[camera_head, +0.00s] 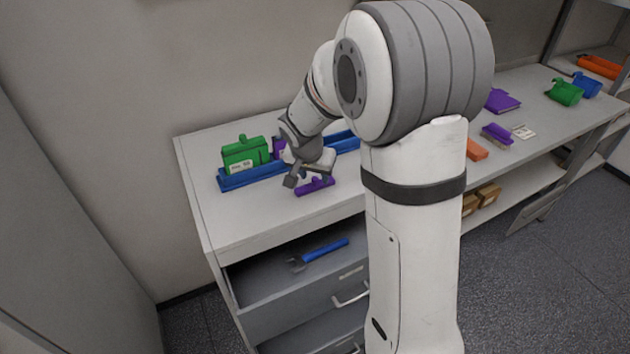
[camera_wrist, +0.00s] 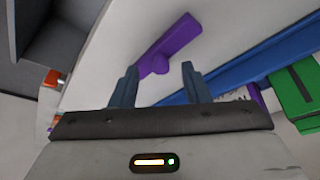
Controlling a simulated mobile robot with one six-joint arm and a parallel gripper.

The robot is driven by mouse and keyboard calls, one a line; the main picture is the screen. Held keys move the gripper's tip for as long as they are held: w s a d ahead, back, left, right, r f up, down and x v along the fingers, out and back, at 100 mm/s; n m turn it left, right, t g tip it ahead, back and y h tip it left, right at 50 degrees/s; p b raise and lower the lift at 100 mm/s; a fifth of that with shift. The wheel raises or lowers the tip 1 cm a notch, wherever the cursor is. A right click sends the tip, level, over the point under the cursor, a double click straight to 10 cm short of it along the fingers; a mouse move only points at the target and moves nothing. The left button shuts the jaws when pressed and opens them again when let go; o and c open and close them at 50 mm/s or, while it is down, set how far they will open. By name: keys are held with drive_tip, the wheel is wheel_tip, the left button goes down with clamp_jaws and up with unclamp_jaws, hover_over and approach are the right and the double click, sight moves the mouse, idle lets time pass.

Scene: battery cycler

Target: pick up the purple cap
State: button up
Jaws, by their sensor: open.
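The purple cap (camera_head: 316,186) lies on the light grey workbench top (camera_head: 240,215), in front of the blue rail. It is a long bar with a rounded knob on one side. In the wrist view the purple cap (camera_wrist: 174,45) shows just beyond the fingertips, between their lines and slanting up to the right. My gripper (camera_head: 307,178) is above and close beside the cap. In the wrist view my gripper (camera_wrist: 160,72) has its two fingers apart with nothing between them. I cannot tell the exact height of the fingers over the cap.
A blue rail (camera_head: 235,180) holds a green block (camera_head: 245,154) behind the gripper. An open drawer (camera_head: 270,282) below the bench front holds a blue-handled tool (camera_head: 325,250). Further right are a purple item (camera_head: 502,101), a purple brush-like piece (camera_head: 497,134) and an orange block (camera_head: 476,149).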

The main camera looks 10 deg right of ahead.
drive_tip(key=shift+x, duration=0.85)
clamp_jaws()
